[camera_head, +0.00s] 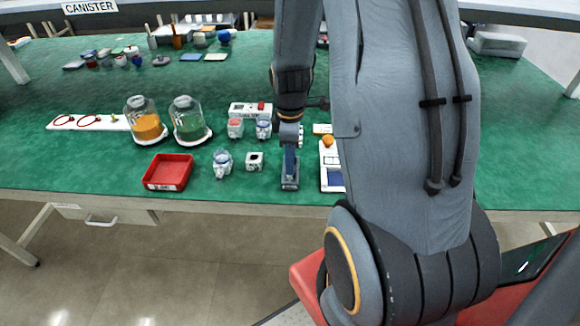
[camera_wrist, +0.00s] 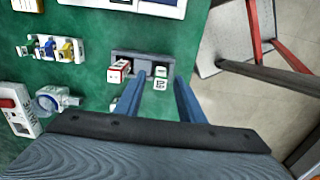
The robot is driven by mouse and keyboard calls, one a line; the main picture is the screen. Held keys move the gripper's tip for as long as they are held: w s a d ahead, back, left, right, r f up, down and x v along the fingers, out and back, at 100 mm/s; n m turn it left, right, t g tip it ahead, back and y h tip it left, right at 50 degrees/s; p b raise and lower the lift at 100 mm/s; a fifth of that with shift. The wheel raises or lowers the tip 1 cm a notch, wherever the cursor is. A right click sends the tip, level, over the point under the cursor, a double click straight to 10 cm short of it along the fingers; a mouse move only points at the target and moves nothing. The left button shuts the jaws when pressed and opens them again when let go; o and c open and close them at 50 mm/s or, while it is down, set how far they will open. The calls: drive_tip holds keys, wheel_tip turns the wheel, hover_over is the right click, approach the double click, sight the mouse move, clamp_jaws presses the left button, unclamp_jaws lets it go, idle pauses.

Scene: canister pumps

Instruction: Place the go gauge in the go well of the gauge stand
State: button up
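The gauge stand (camera_wrist: 143,55) is a small grey stand near the front edge of the green table. In the head view the stand (camera_head: 290,185) is partly hidden under my gripper. A white block with green marking, apparently the go gauge (camera_wrist: 161,78), is at the right part of the stand in the wrist view. I cannot tell whether it is fully seated. A white block with red marking (camera_wrist: 118,71) is at the left part. My gripper (camera_wrist: 160,80) is open, its two blue fingers on either side of the green-marked block with gaps visible. It points down in the head view (camera_head: 290,165).
A red tray (camera_head: 168,172), a small clear pump part (camera_head: 222,163) and a white block with a dark hole (camera_head: 255,161) stand left of the stand. Two glass canisters (camera_head: 145,122) (camera_head: 187,121) stand farther back. A white panel (camera_head: 331,178) is close on the right.

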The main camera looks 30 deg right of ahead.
wheel_tip(320, 180, up, 8)
drive_tip(key=shift+a+r+b, duration=0.1)
drive_tip(key=shift+r+b, duration=0.15)
drive_tip(key=shift+b, duration=0.55)
drive_tip(key=s+a+m, duration=0.3)
drive_tip(key=a+m, duration=0.2)
drive_tip(key=a, duration=0.1)
drive_tip(key=s+a+r+m+t, duration=0.1)
drive_tip(key=s+a+m, duration=0.3)
drive_tip(key=a+m, duration=0.2)
drive_tip(key=shift+s+a+r, duration=0.3)
drive_tip(key=shift+a, duration=0.1)
